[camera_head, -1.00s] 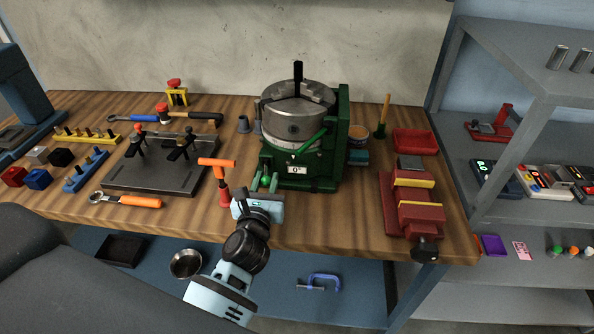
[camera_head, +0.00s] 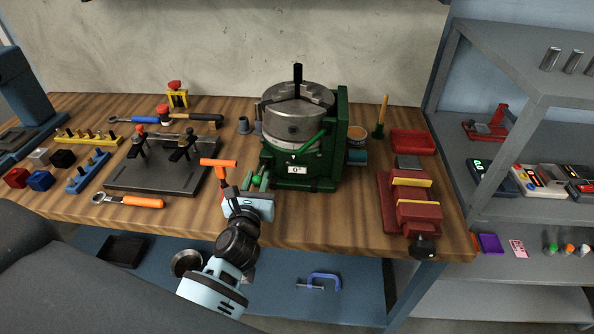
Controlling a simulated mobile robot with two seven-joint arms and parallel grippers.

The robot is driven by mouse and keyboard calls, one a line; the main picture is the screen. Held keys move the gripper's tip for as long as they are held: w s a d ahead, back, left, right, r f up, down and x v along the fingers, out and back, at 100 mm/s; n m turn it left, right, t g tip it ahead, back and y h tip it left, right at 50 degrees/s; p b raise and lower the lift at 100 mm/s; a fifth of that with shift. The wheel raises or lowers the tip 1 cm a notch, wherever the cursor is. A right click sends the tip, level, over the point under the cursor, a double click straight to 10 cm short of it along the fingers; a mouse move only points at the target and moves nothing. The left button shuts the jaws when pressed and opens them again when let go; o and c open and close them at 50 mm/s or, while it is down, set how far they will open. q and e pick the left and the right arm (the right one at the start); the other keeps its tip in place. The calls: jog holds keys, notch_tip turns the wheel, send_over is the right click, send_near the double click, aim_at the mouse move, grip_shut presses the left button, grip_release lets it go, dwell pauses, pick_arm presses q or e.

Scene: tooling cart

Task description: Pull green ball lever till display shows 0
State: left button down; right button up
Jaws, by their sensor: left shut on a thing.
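The green rotary table (camera_head: 325,181) with a grey round chuck (camera_head: 297,103) stands at the back middle of the bench. Its small white display (camera_head: 296,170) reads 0°. The green ball (camera_head: 257,181) of the lever is low at the table's left front side. My left gripper (camera_head: 257,186) reaches up to it from the front and is shut on it; the fingers and the lever's shaft are small and partly hidden. A longer green handle (camera_head: 311,141) slants across the table's front. My right gripper is out of view.
An orange-handled T-shaped tool (camera_head: 219,163) stands just left of my gripper. A dark fixture plate (camera_head: 160,178) lies farther left. A red vise (camera_head: 412,210) is at the right. The wooden bench between rotary table and vise is clear.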

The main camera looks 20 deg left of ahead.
pick_arm(q)
jog(key=shift+a, duration=0.8)
jog(key=shift+d, duration=0.1)
jog(key=c, duration=1.1)
grip_release()
jog(key=shift+d, duration=0.15)
